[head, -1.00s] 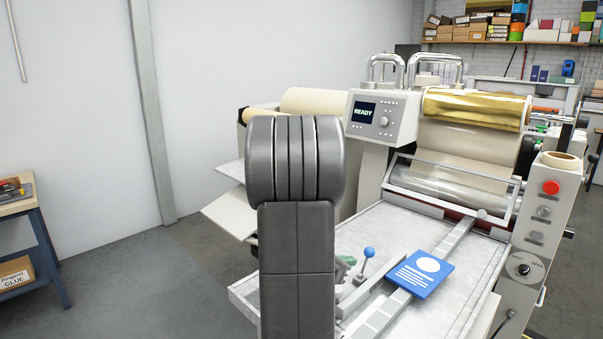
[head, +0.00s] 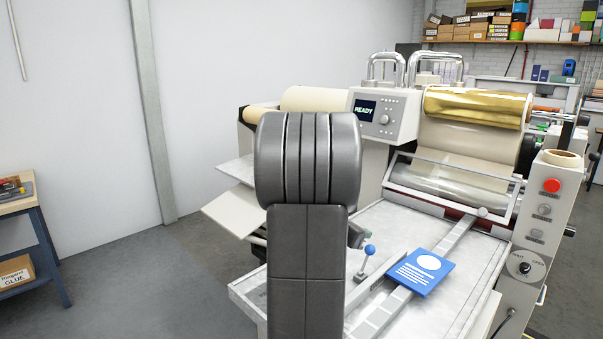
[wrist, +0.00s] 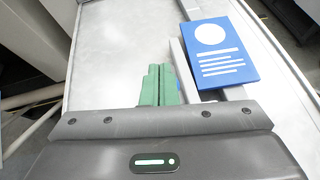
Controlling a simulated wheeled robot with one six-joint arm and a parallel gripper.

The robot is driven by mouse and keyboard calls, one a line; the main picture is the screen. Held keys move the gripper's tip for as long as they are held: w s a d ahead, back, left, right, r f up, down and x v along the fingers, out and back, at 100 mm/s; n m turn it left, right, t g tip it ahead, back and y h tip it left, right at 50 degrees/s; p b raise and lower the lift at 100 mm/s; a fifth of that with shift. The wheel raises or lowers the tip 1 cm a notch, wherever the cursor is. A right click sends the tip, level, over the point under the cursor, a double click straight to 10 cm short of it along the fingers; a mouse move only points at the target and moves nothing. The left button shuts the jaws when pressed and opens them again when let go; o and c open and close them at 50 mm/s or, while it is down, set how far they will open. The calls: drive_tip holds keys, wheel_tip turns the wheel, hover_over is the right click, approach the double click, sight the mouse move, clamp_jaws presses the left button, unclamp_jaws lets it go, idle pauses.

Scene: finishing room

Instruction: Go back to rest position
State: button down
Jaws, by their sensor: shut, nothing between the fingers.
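My gripper shows in the wrist view with its two green fingertips (wrist: 160,85) together and nothing between them. It is above the machine's feed table (wrist: 115,55), left of a blue printed card (wrist: 212,52) and apart from it. In the head view my own arm stands in front of the machine and hides most of the gripper. The blue card (head: 419,272) lies on the feed table (head: 395,235), across the grey guide strip.
The laminating machine's panel (head: 380,113) reads READY. A gold foil roll (head: 477,107) sits above its rollers. A red button (head: 551,186) is on the right side post. A blue-knobbed lever (head: 369,250) rises beside the arm. A workbench (head: 30,205) stands far left, with clear floor between.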

wheel_tip(320, 180, up, 8)
drive_tip(key=a+f+p, duration=0.1)
drive_tip(key=p, duration=0.4)
wheel_tip(320, 180, down, 7)
drive_tip(key=d+b, duration=0.1)
drive_tip(key=b, duration=0.5)
drive_tip(key=shift+t+h, duration=0.6)
drive_tip(key=s+a+f+p, duration=0.1)
drive_tip(key=s+a+f, duration=0.5)
drive_tip(key=shift+s+a+f, duration=0.25)
drive_tip(key=shift+s+f, duration=0.1)
drive_tip(key=shift+s, duration=0.05)
drive_tip(key=v, duration=0.9)
drive_tip(key=shift+b, duration=0.4)
